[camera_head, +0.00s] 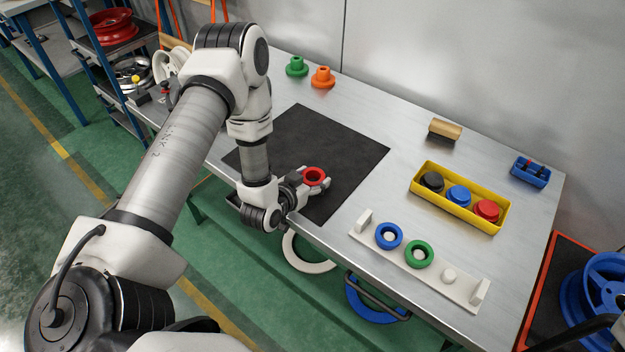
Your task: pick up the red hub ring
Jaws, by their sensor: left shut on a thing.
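The red hub ring (315,176) is in the jaws of my left gripper (318,184), over the front part of the black mat (335,150). The gripper is shut on the ring; whether the ring touches the mat is hard to tell. A white spindle board (455,285) lies at the table's front right. It carries a blue ring (389,236) and a green ring (419,254) around two spindles, and a third spindle (449,276) is bare. My right gripper is not in view.
A yellow tray (470,213) holds black, blue and red parts, right of the mat. A brush (445,130) and a blue holder (530,172) stand behind it. Green (297,67) and orange (323,78) flanged parts stand at the back. The mat's right part is clear.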

